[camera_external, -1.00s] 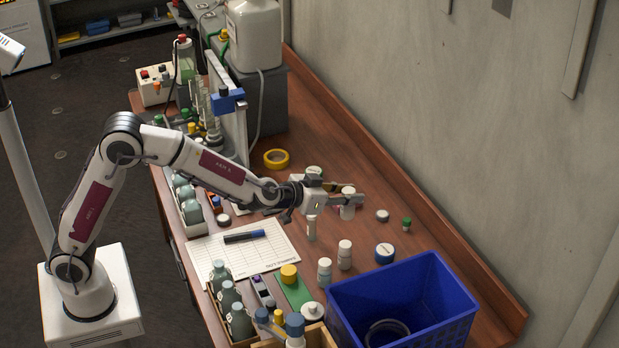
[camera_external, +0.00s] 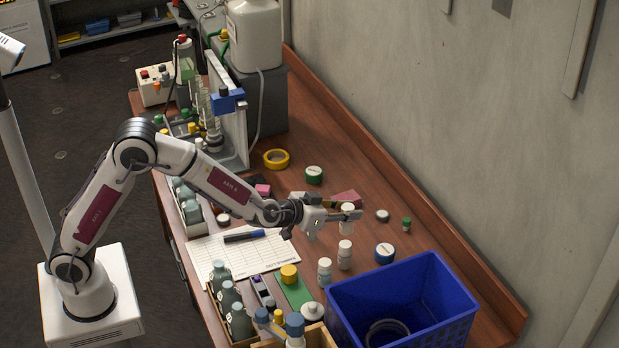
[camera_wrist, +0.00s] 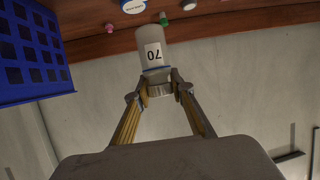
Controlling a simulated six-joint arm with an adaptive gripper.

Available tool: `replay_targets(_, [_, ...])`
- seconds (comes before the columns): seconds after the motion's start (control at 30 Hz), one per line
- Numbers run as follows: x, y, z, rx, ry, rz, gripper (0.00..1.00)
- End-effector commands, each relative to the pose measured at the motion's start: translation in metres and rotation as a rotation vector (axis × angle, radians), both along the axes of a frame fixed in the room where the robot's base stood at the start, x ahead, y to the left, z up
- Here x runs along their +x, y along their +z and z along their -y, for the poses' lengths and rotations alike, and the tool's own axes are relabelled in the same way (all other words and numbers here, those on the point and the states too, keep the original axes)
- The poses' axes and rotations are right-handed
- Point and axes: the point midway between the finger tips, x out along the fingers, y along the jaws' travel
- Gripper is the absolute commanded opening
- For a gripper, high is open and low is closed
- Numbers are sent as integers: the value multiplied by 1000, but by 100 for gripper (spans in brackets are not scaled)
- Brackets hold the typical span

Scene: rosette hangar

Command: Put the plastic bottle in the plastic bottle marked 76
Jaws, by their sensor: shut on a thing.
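My gripper (camera_external: 340,212) is shut on a white plastic bottle (camera_external: 347,222), which hangs roughly upright over the right half of the bench. In the wrist view the same bottle (camera_wrist: 153,38) sits between the fingertips (camera_wrist: 160,88); its label is upside down and seems to read 70. Two white bottles stand near the crate, one to the left (camera_external: 324,272) and one to the right (camera_external: 345,257); their marks are too small to read. No mark 76 is legible.
A blue crate (camera_external: 345,300) stands at the front right with a dark ring inside; it also shows in the wrist view (camera_wrist: 28,85). A sheet with a marker (camera_external: 244,236) lies left. A red block (camera_external: 346,197) lies behind the held bottle.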

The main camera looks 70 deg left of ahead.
Motion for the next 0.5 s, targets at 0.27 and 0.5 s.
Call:
replay_targets(0.27, [0, -7, 0, 1, 1, 1, 13])
replay_targets(0.5, [0, -10, 0, 1, 1, 0, 13])
